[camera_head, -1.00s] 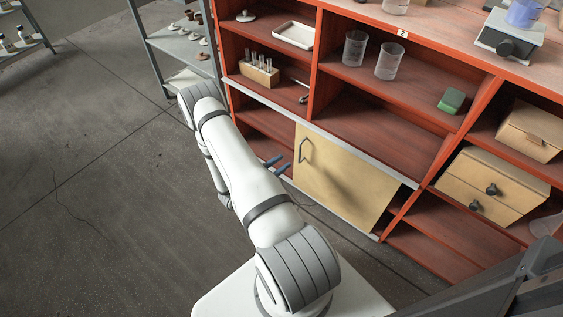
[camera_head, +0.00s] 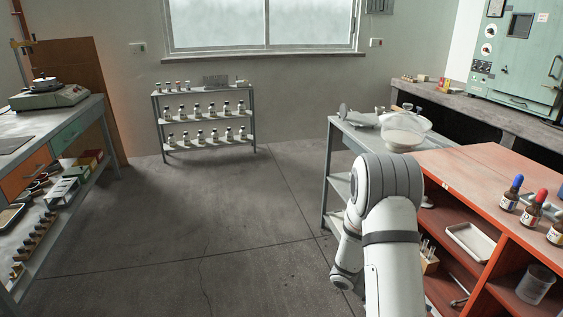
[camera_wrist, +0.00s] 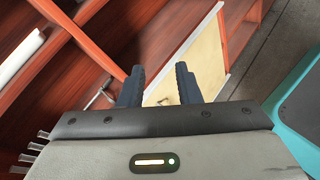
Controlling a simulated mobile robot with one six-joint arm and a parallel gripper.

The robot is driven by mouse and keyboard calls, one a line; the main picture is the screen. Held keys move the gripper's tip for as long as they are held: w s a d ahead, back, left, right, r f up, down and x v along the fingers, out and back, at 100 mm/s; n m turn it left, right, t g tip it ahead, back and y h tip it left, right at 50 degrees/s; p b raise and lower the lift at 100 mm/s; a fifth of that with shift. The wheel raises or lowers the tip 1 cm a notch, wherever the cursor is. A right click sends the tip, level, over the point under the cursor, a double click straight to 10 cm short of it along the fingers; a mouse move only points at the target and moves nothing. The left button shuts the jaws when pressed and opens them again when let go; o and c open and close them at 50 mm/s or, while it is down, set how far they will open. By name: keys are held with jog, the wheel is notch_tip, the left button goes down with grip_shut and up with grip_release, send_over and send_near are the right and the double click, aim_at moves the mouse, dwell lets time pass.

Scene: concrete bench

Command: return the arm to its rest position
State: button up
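My arm (camera_head: 392,235) is white with grey joint covers and stands bent at the right of the head view, in front of the red shelf unit (camera_head: 490,165). My gripper is out of sight in the head view. In the wrist view my gripper (camera_wrist: 160,72) shows two dark blue fingers, apart and with nothing held between them. Beyond the fingers are the red shelves and the pale wooden door (camera_wrist: 205,65).
A grey bench (camera_head: 340,122) with a glass bowl (camera_head: 402,130) stands beyond the arm. A rack of small bottles (camera_head: 204,118) is under the window. Another bench (camera_head: 88,110) runs along the left. The concrete floor (camera_head: 180,230) between them is clear.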

jog(key=s+a+r+m+t+y+p, duration=0.2)
jog(key=a+r, duration=0.5)
jog(key=r, duration=0.5)
jog(key=s+a+r+m+t+y+p, duration=0.3)
jog(key=a+r+y+p, duration=0.3)
jog(key=r+p, duration=0.3)
jog(key=s+a+r+m+t+y+p, duration=0.3)
jog(key=a+r, duration=0.6)
jog(key=r, duration=0.7)
jog(key=s+t+y+p, duration=0.1)
jog(key=p, duration=0.1)
jog(key=shift+s+y+p, duration=0.35)
jog(key=shift+s+y, duration=0.05)
